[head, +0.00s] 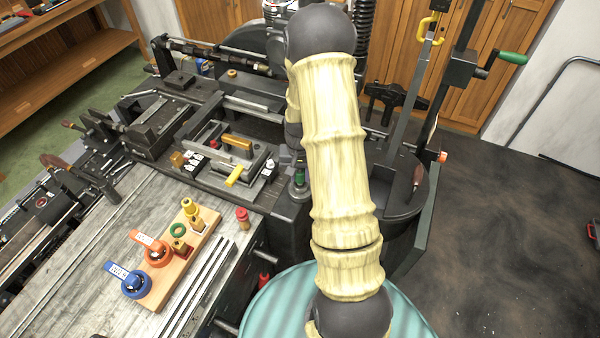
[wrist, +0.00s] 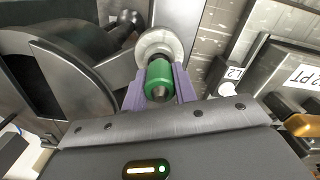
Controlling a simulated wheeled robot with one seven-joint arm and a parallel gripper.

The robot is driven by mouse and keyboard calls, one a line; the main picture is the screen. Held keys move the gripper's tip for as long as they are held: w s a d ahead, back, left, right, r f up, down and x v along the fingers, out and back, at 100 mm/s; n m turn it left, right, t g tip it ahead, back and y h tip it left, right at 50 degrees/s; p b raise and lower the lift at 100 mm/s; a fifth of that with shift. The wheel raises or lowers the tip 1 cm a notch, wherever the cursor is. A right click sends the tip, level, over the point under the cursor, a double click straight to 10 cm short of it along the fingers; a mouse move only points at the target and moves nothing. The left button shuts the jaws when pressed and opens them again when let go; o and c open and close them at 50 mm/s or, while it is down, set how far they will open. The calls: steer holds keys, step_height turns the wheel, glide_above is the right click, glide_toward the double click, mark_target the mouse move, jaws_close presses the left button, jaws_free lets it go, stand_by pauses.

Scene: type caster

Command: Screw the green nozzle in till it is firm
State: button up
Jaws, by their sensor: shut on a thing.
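The green nozzle (wrist: 159,78) shows in the wrist view, a short green cylinder with a dark pointed tip toward the camera. My gripper (wrist: 160,88) has its two purple fingers on either side of the nozzle and is shut on it. The nozzle's far end is in front of a round pale metal fitting (wrist: 158,44); whether it is seated or how deep its thread sits is hidden.
An orange wooden rack (head: 153,290) with blue, orange and yellow-tagged parts and a green ring (head: 178,230) lies on the grey bench. A red-capped part (head: 243,218) stands beside it. The casting machine (head: 240,110) surrounds the work spot.

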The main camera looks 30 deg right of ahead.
mark_target(300, 171)
steer(key=shift+f, duration=0.15)
steer(key=shift+f, duration=0.25)
steer(key=shift+s+f+b, duration=0.1)
steer(key=shift+f+b, duration=0.05)
steer(key=shift+b, duration=0.25)
steer(key=o, duration=1)
steer(key=shift+o, duration=0.2)
step_height(300, 171, up, 17)
steer(key=b, duration=0.2)
steer(key=shift+r+b, duration=0.2)
steer(key=shift+b, duration=0.2)
steer(key=shift+a, duration=0.1)
